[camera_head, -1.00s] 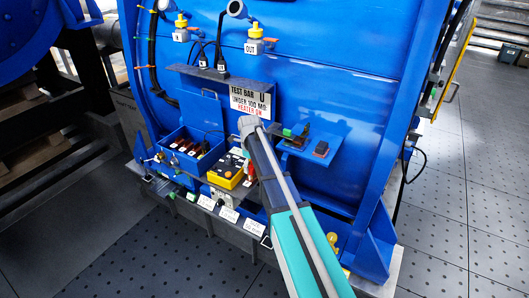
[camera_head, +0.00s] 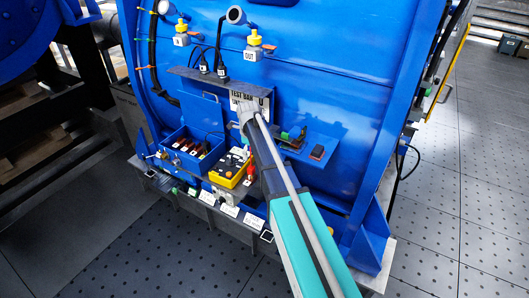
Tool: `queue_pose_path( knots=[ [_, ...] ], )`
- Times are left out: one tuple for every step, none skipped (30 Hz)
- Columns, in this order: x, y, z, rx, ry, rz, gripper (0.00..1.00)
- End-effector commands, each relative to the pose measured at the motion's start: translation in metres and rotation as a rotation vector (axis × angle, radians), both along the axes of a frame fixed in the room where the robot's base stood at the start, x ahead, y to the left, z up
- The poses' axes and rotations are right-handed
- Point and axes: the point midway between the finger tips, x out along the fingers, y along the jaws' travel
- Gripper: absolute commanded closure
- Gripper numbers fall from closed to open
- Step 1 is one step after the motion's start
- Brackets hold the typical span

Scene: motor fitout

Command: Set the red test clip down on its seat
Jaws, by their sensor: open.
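My arm reaches up from the bottom, and its grey end is in front of the test bar label (camera_head: 236,96). The jaws are not visible; the arm hides whatever is behind it. A small red piece (camera_head: 251,173) shows beside the yellow test box (camera_head: 226,178), partly behind my arm. It may be the red test clip, but it is too small to be sure. I cannot make out the clip's seat or whether anything is held.
A blue tray (camera_head: 163,142) with several dark and red items is left of the yellow box. A blue shelf (camera_head: 331,143) on the right carries a green piece, a dark piece and a dark red block (camera_head: 317,153). Black cables (camera_head: 204,67) and yellow valves (camera_head: 256,38) are above. White tags hang along the front edge.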

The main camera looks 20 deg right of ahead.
Motion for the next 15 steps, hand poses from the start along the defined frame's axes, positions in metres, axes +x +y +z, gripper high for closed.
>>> queue_pose_path(
  knots=[
    [-0.002,0.000,0.000,0.000,0.000,0.027,0.18],
    [-0.002,-0.001,0.000,0.000,0.000,0.044,0.18],
    [-0.003,-0.001,0.001,0.000,0.000,0.068,0.18],
    [-0.004,-0.001,0.001,0.000,0.000,0.086,0.18],
    [-0.005,-0.001,0.002,0.000,0.000,0.103,0.18],
    [-0.006,-0.002,0.002,0.000,0.000,0.128,0.18],
    [-0.006,-0.002,0.003,0.000,0.000,0.146,0.18],
    [-0.007,-0.002,0.003,0.000,0.000,0.165,0.18],
    [-0.008,-0.002,0.004,0.000,0.000,0.191,0.18],
    [-0.009,-0.003,0.004,0.000,0.000,0.210,0.18],
    [-0.009,-0.003,0.004,0.000,0.000,0.228,0.18],
    [-0.010,-0.003,0.005,0.000,0.000,0.255,0.18],
    [-0.011,-0.003,0.005,0.000,0.000,0.274,0.18],
    [-0.012,-0.003,0.006,0.000,0.000,0.293,0.18],
    [-0.013,-0.004,0.006,0.000,0.000,0.319,0.18]
  ],
)
